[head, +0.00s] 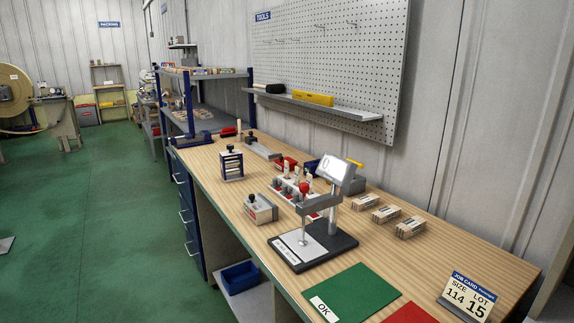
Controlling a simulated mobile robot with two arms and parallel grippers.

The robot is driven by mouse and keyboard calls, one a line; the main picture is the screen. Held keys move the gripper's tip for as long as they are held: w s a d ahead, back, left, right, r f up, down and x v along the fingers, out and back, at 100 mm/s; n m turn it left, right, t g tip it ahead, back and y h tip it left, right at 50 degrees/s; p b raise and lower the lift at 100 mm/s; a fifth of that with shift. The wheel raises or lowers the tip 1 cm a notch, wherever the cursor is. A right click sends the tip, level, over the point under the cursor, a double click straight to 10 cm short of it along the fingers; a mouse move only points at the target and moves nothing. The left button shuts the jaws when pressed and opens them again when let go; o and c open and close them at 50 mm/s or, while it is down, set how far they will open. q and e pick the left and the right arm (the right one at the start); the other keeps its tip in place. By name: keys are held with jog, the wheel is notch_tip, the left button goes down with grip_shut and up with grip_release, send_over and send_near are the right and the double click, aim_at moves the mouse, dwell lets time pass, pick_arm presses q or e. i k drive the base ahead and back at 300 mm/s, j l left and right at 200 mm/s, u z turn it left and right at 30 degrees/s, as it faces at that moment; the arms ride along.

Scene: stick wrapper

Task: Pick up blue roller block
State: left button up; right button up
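A small upright block with a dark blue frame and pale horizontal bars (231,165) stands on the wooden workbench (222,209), toward its far left part. It looks like the blue roller block, but it is small and I cannot be sure. A dark knob shows on its top. Nothing touches it that I can see. Neither of my grippers is in the head view.
A grey block with a black knob (261,209) sits nearer the front edge. A gauge stand (322,246) with a tilted display is to the right, before a rack of red-based tools.

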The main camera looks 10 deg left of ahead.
aim_at(234, 173)
jog(key=i+j+z, duration=0.15)
jog(key=j+z, duration=0.2)
jog(key=i+j+z, duration=0.1)
jog(key=j+z, duration=0.25)
jog(key=j, duration=0.15)
jog(key=j+z, duration=0.35)
jog(key=i+j, duration=0.05)
jog(key=j, duration=0.05)
